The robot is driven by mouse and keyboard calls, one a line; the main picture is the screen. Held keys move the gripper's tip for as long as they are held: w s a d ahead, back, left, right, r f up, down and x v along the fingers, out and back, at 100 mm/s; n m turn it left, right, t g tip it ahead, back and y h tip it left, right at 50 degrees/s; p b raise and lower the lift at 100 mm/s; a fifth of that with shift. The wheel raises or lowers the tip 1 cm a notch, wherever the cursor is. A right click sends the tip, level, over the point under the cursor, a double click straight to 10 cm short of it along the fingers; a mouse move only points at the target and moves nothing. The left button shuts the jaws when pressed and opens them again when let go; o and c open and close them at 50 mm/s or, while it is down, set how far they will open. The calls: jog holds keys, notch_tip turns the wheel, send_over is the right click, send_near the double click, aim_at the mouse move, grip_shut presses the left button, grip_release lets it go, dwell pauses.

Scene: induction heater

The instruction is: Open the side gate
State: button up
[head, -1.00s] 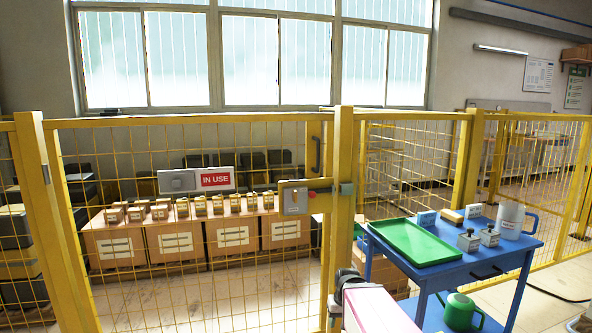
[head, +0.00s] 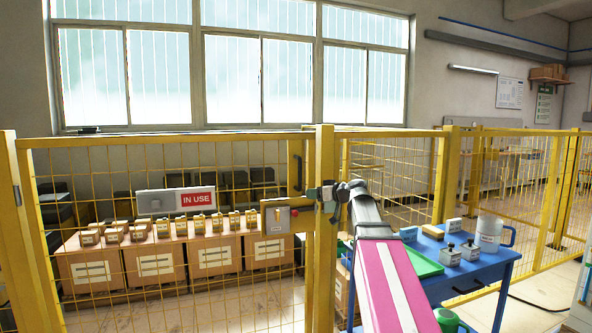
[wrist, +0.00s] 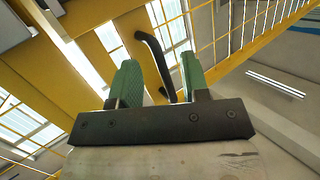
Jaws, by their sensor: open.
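The side gate (head: 165,235) is a yellow mesh panel bearing an "IN USE" sign (head: 198,197). It stands shut against a yellow post (head: 324,275). A latch box (head: 284,213) sits at its right edge, with a black pull handle (head: 295,173) above it. My gripper (head: 326,196) is at the post, just right of the latch box, partly hidden by my wrist. In the wrist view my gripper (wrist: 158,78) is open, with green-padded fingers apart. A bent black bar (wrist: 153,60) shows in line with the gap; I cannot tell whether it touches the fingers.
A blue cart (head: 465,275) stands right of the post, below my arm. It carries a green tray (head: 424,262), a white jug (head: 489,232) and small weights. Behind the gate are cardboard boxes (head: 150,265) with small blocks on top. More yellow fence (head: 515,190) runs right.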

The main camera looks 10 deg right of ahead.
jog(key=n+t+y, duration=0.1)
send_near(296, 168)
jog(key=s, duration=0.4)
jog(key=x, duration=1)
jog(key=shift+a+r, duration=0.2)
jog(key=shift+r, duration=0.2)
grip_shut()
jog(key=shift+s, duration=0.1)
